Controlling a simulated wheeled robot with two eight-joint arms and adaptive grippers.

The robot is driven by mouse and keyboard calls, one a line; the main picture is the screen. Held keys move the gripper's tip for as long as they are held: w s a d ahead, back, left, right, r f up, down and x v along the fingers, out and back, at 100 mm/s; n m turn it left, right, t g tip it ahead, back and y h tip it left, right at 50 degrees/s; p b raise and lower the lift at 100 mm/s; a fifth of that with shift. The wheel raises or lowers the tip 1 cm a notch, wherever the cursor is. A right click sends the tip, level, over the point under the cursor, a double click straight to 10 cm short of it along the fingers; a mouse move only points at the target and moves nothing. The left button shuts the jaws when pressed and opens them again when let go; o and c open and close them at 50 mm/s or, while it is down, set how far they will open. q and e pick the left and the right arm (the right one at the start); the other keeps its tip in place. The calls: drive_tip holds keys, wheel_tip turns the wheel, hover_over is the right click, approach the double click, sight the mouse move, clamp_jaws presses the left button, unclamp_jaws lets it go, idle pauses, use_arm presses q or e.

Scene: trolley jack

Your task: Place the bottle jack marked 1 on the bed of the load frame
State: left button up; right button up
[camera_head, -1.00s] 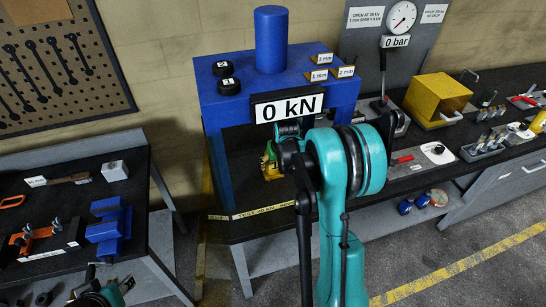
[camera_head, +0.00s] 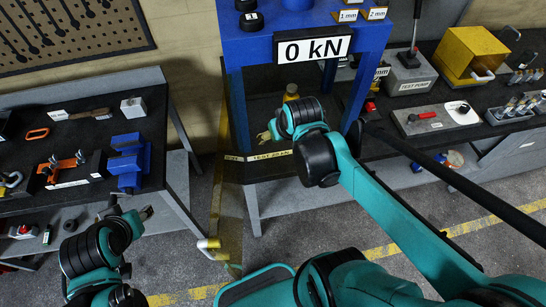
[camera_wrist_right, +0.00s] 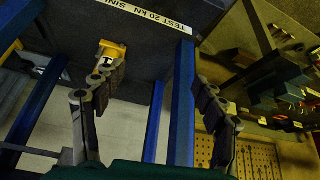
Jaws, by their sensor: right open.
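The blue load frame (camera_head: 262,50) stands at the back middle, with a 0 kN display on its crossbeam. Its dark bed (camera_head: 262,112) has a label strip along the front edge. My left gripper (camera_head: 140,213) is low at left, apart from the frame.
The left bench (camera_head: 75,140) holds a blue vise (camera_head: 128,160) and tools. The right bench carries a yellow box (camera_head: 470,55), a grey block (camera_head: 410,75) and a plate with a red lever (camera_head: 428,117). The frame's blue posts stand close to my right gripper. Floor shows between the benches.

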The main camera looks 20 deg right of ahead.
drive_tip(key=s+a+r+n+t, duration=0.1)
drive_tip(key=s+a, duration=0.4)
drive_tip(key=s, duration=0.2)
drive_tip(key=shift+s+a+y, duration=0.25)
drive_tip(key=shift+s+y, duration=0.05)
drive_tip(key=shift+s, duration=0.05)
